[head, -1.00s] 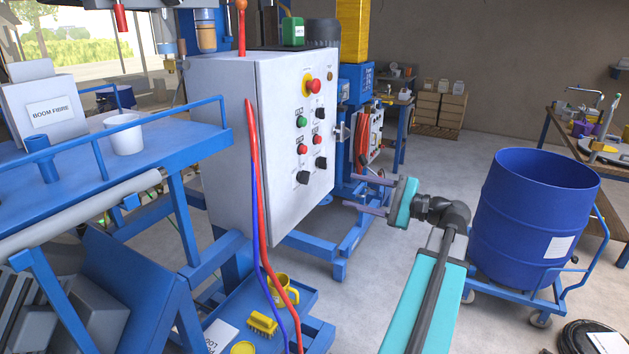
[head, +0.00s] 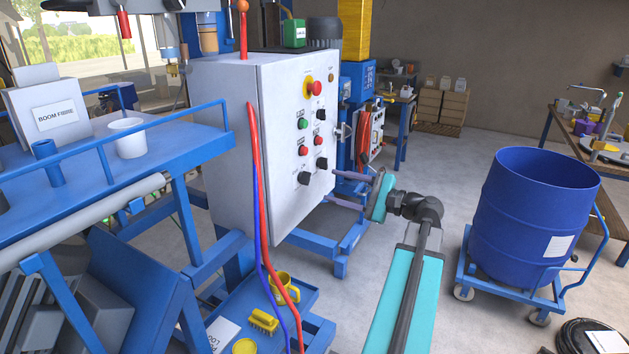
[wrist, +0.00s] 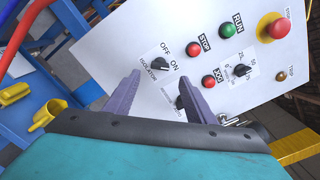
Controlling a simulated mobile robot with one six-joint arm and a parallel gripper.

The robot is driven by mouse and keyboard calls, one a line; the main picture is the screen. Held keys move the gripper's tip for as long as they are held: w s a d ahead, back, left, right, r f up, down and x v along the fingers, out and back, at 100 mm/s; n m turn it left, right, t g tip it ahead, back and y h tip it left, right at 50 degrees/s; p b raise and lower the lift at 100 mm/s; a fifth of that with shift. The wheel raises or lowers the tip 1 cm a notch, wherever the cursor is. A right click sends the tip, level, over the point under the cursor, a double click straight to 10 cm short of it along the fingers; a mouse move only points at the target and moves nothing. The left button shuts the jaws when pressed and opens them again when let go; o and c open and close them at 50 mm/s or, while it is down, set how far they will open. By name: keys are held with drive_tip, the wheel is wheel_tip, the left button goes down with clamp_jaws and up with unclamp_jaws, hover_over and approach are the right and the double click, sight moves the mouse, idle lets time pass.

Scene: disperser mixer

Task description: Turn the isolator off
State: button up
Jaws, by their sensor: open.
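My gripper (head: 331,186) is open and empty, close to the panel, to the right of the isolator. In the wrist view the purple fingertips of my gripper (wrist: 160,76) lie either side of the isolator in the picture, apart from it.
A second black knob (wrist: 181,102) is partly behind the right finger. Red STOP (wrist: 193,49) and JOG (wrist: 209,80) buttons, green RUN (wrist: 226,31) and a red emergency stop (wrist: 272,27) are nearby. Hoses (head: 258,190) hang at the panel's left edge. A blue drum (head: 530,225) stands right.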

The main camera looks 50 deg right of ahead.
sight(309, 181)
drive_tip(key=p+x, duration=0.2)
drive_tip(key=x, duration=0.5)
drive_tip(key=shift+c, duration=0.4)
drive_tip(key=c, duration=1)
drive_tip(key=shift+o, duration=0.3)
drive_tip(key=shift+a, duration=0.35)
drive_tip(key=shift+d+f+b, duration=0.15)
drive_tip(key=shift+d+b, duration=0.05)
drive_tip(key=shift+b, duration=0.1)
